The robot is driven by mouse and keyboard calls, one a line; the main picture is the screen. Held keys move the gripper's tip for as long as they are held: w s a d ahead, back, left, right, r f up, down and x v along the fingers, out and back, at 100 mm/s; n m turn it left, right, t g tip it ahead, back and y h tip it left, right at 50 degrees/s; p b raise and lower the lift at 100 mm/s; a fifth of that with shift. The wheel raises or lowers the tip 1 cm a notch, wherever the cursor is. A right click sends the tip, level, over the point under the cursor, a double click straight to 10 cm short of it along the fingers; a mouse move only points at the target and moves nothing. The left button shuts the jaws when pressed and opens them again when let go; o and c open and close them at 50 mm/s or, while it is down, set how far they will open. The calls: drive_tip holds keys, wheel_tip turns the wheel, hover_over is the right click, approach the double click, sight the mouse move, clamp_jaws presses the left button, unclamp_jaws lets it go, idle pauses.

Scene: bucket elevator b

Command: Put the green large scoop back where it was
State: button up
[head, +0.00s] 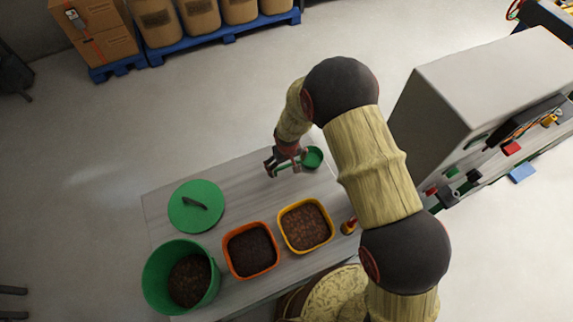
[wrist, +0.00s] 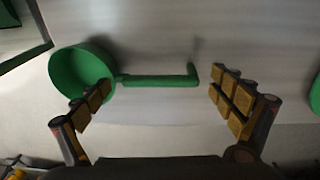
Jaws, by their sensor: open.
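The green large scoop lies on the table; its round cup (head: 313,157) shows just right of my gripper in the head view. In the wrist view the scoop (wrist: 160,81) has its cup at left and its handle running right to a bent end. My gripper (head: 283,160) is open above the scoop. In the wrist view the open fingers (wrist: 165,100) stand apart on either side of the handle, the left one overlapping the cup's lower edge. Nothing is held. Whether the fingers touch the scoop cannot be told.
On the table (head: 160,207) are a green lid (head: 196,206) with a dark handle, a green bucket (head: 150,275), an orange bin (head: 234,268) and a yellow bin (head: 284,239), all three holding brown material. A grey machine (head: 440,110) stands at right. The table's far left part is clear.

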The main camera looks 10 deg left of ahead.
drive_tip(key=shift+r, duration=0.15)
drive_tip(key=shift+r, duration=0.3)
wheel_tip(320, 180, up, 11)
drive_tip(key=s, duration=0.1)
drive_tip(key=shift+s+d+r, duration=0.15)
drive_tip(key=shift+s+d, duration=0.1)
drive_tip(key=shift+s, duration=0.05)
drive_tip(key=s+d+r+m+t, duration=0.1)
drive_tip(key=d+r+m, duration=0.1)
drive_tip(key=d+r, duration=0.8)
drive_tip(key=s+d+r+m+t, duration=0.1)
drive_tip(key=s+d+r+m, duration=0.1)
drive_tip(key=d+r, duration=0.8)
drive_tip(key=s+d+r+m+t, duration=0.1)
drive_tip(key=s+d+r, duration=0.4)
drive_tip(key=s+r, duration=0.2)
drive_tip(key=s+d+r+m+t, duration=0.1)
drive_tip(key=s+d+r, duration=0.4)
drive_tip(key=s, duration=0.6)
drive_tip(key=shift+d+r+m, duration=0.2)
drive_tip(key=shift+r+m, duration=0.6)
drive_tip(key=shift+r, duration=0.15)
